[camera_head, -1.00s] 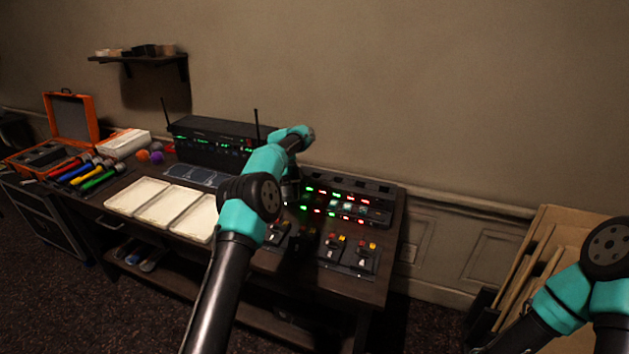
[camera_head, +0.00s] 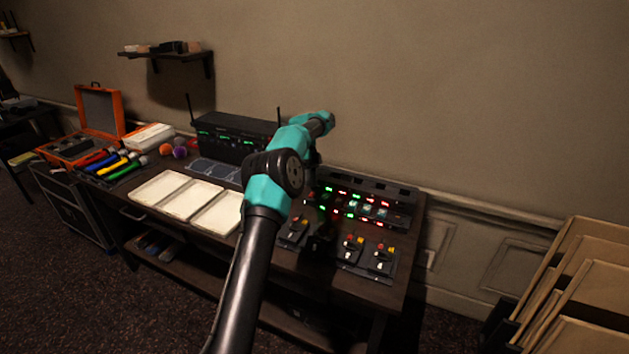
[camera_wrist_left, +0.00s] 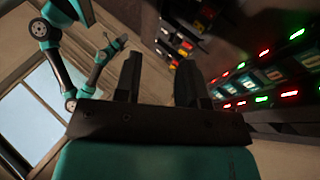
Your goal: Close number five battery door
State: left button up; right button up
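Several dark battery packs with red and yellow tops stand in front of the lit rack (camera_head: 366,207), among them a left one (camera_head: 294,232), a middle one (camera_head: 350,251) and a right one (camera_head: 381,261). They show small in the left wrist view (camera_wrist_left: 177,45). I cannot read numbers or tell which door is number five. My left gripper (camera_wrist_left: 158,75) is open, with two dark fingers apart and nothing seen between them. It points past the rack's green and red lights (camera_wrist_left: 265,75). In the head view my left arm largely hides it. A teal arm of mine shows small in the wrist view; its fingers are unclear.
White trays (camera_head: 187,197) lie left of my arm. A black receiver unit with antennas (camera_head: 235,133) stands behind them. Coloured microphones (camera_head: 115,163) and an orange case (camera_head: 102,110) are farther left. Wooden panels (camera_head: 575,290) lean at the right.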

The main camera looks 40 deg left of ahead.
pick_arm(q)
jog(key=shift+o, duration=0.3)
jog(key=o, duration=0.3)
jog(key=shift+d, duration=0.2)
jog(key=shift+o, duration=0.3)
jog(key=shift+w+d+t, duration=0.15)
jog(key=shift+d+t, duration=0.15)
jog(key=shift+d, duration=0.05)
jog(key=s+d+n+t, duration=0.3)
jog(key=d+n+t, duration=0.4)
jog(key=d+t, duration=0.25)
jog(key=s+n+t+y, duration=0.4)
jog(key=s+n+y, duration=0.3)
jog(key=s, duration=1.3)
jog(key=d+f+n, duration=0.1)
jog(key=n, duration=0.1)
jog(key=shift+s+n, duration=0.2)
jog(key=shift+n, duration=0.1)
